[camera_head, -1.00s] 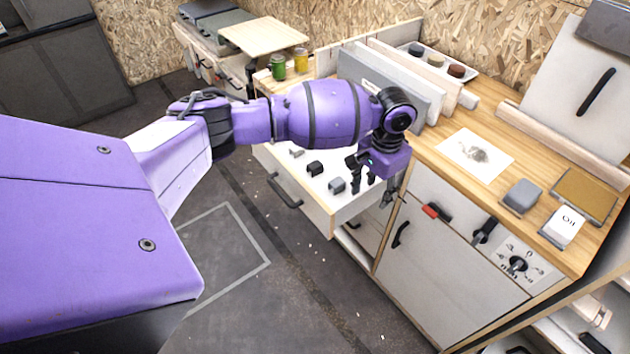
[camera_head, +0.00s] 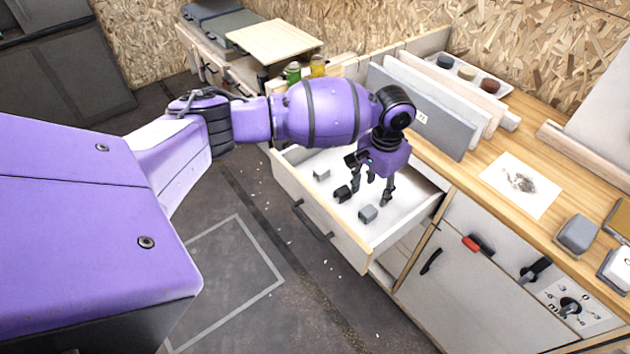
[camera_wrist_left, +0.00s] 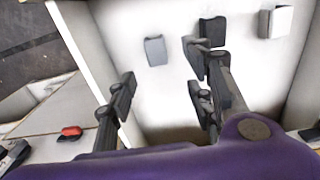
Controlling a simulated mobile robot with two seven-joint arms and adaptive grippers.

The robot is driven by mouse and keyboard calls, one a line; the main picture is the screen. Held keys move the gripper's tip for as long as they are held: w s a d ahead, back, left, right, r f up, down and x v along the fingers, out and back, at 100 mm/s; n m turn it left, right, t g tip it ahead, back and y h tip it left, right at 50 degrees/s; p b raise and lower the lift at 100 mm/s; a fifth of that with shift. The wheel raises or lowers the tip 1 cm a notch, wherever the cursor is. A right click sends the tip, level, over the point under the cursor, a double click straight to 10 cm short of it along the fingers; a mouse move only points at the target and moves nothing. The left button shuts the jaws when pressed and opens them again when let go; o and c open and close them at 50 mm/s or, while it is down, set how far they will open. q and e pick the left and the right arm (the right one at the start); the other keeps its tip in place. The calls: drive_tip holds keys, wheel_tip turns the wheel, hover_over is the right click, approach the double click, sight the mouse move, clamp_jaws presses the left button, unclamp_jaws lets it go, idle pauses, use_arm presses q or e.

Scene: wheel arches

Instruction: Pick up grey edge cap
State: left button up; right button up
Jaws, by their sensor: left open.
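A small grey edge cap (camera_head: 368,214) lies on the white floor of the open drawer (camera_head: 310,221), near its front right part. It also shows in the left wrist view (camera_wrist_left: 155,50). A black cap (camera_head: 343,193) lies to its left, and a lighter cap (camera_head: 321,174) lies further left. My left gripper (camera_head: 370,188) points down over the drawer, just behind the grey cap. In the left wrist view its open fingers (camera_wrist_left: 158,72) have nothing between them, and the right finger partly overlaps the black cap (camera_wrist_left: 213,30). My right gripper is not in view.
The drawer walls surround the gripper closely. The wooden worktop (camera_head: 470,185) stands to the right, with upright panels (camera_head: 420,105) near the drawer and a paper sheet (camera_head: 520,183). Open floor lies in front of the drawer.

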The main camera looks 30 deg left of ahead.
sight(369, 210)
use_arm(q)
drive_tip(key=f, duration=0.7)
drive_tip(key=shift+s+d+f, duration=0.1)
drive_tip(key=shift+s+f, duration=0.2)
drive_tip(key=shift+s, duration=0.05)
drive_tip(key=shift+c, duration=0.5)
drive_tip(key=c, duration=0.8)
